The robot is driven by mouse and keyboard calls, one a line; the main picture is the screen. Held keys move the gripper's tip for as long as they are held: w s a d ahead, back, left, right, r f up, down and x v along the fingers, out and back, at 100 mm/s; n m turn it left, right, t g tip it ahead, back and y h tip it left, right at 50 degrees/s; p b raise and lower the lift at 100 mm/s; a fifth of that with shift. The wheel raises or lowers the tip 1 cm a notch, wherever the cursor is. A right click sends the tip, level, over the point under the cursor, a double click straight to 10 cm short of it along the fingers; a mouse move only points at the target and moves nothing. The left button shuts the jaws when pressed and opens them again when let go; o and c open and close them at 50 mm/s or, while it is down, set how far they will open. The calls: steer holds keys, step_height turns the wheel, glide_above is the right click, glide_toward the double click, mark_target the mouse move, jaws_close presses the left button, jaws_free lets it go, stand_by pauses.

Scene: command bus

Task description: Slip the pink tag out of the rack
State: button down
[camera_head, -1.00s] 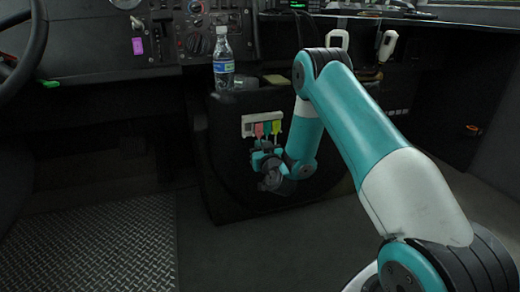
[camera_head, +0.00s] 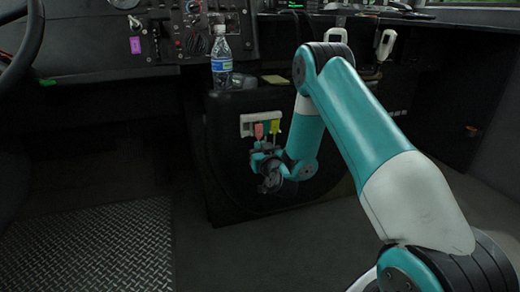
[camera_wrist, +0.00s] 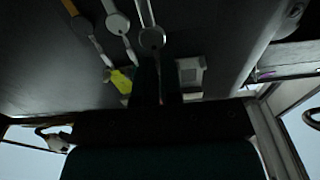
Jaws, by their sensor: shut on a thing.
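The white rack (camera_head: 246,124) is on the front of the dark console. The pink tag (camera_head: 259,130) hangs at the rack, just above my gripper (camera_head: 261,152). In the wrist view my gripper (camera_wrist: 159,92) is a dark shape pointing up. A thin reddish strip shows between its fingers, which are shut on the pink tag. Most of the tag is hidden there. I cannot tell how far it sits in the rack.
A water bottle (camera_head: 221,62) stands on the console top above the rack. A steering wheel (camera_head: 22,45) is at the far left. White handsets (camera_head: 387,44) hang at the back right. The floor in front of the console is clear.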

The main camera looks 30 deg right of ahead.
steer(key=shift+b+v, duration=2.95)
steer(key=shift+r, duration=0.15)
